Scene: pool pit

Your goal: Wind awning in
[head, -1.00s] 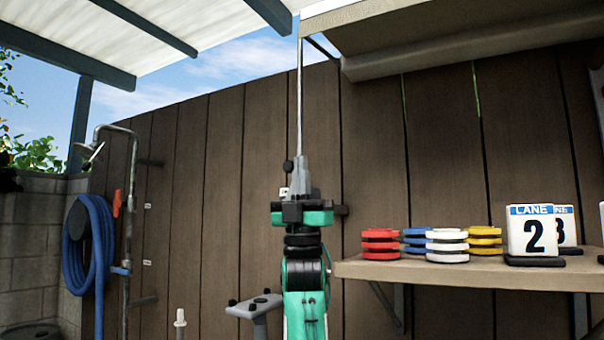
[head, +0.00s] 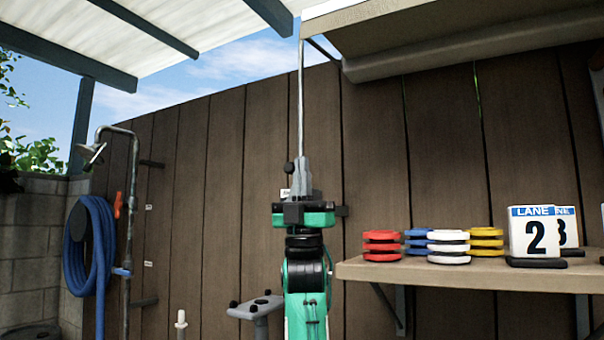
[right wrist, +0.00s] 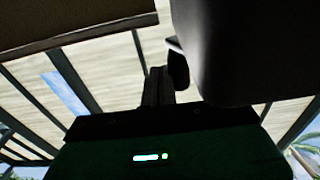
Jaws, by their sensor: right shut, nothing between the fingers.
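The awning (head: 450,45) is a beige cover with a rounded lower edge, at the top right of the head view. A thin pale rod (head: 300,95) hangs from its left end, in front of the wooden fence. My right gripper (head: 302,172) points up at the lower part of this rod, shut and empty. A small dark knob (head: 289,168) shows just left of its fingers. The gripper hides whatever lies behind it, so I cannot tell if it touches the rod. In the dark right wrist view, the fingers (right wrist: 158,87) show below a large dark shape. My left gripper is not in view.
A wall shelf (head: 450,270) on the right holds stacked coloured discs (head: 381,245) and a lane 2 sign (head: 535,233). A grey stool-like stand (head: 256,308) is left of my arm. A shower pipe and blue hose (head: 92,245) are far left.

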